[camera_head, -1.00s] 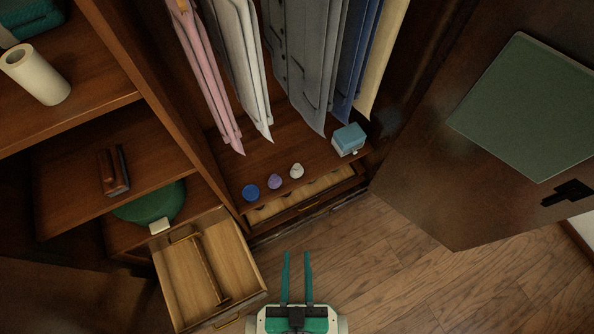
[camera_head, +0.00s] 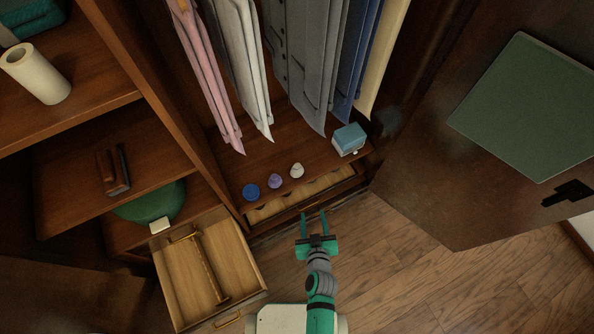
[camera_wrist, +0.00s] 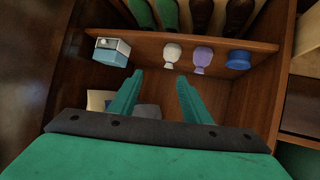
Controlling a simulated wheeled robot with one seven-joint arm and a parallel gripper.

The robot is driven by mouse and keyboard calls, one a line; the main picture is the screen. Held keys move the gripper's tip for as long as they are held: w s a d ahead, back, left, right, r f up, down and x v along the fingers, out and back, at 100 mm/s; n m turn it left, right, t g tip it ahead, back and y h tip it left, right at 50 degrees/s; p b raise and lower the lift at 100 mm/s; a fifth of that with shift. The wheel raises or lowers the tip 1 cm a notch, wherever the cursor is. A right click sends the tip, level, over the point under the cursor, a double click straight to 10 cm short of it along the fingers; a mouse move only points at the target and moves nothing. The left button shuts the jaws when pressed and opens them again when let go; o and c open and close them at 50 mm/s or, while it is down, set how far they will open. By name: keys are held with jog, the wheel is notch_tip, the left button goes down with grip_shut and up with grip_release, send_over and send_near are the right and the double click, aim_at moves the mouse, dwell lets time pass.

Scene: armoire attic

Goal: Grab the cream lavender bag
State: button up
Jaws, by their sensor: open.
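The cream lavender bag (camera_head: 297,170) stands on the wardrobe floor board, rightmost in a row of three small bags. A purple bag (camera_head: 275,181) and a blue bag (camera_head: 250,191) stand to its left. My gripper (camera_head: 314,218) is open and empty, in front of the board's edge and apart from the bags. In the wrist view the order is reversed: the cream bag (camera_wrist: 172,53) is left of the purple bag (camera_wrist: 203,58) and the blue bag (camera_wrist: 238,60). There it lies beyond my open fingertips (camera_wrist: 160,76), between their directions.
A blue box (camera_head: 348,139) stands right of the bags. Hanging clothes (camera_head: 310,65) are above and behind. An open drawer (camera_head: 185,275) juts out at lower left, and a wardrobe door (camera_head: 440,190) stands open at right. Wooden floor (camera_head: 400,280) is clear in front.

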jog(key=w+a+f+y, duration=0.1)
jog(key=w+f, duration=0.3)
jog(key=w, duration=0.6)
jog(key=n+y, duration=0.1)
jog(key=y, duration=0.1)
send_near(298, 169)
jog(key=w+a+r, duration=0.1)
jog(key=r, duration=0.1)
jog(key=shift+g, duration=0.3)
jog(key=x, duration=0.5)
jog(key=shift+d+f, duration=0.1)
jog(key=shift+f, duration=0.15)
jog(key=shift+d+f+x, duration=0.15)
jog(key=shift+x, duration=1.2)
jog(key=shift+d+f+x, duration=0.15)
jog(key=shift+x, duration=1.15)
jog(key=shift+s, duration=0.1)
jog(key=c, duration=1)
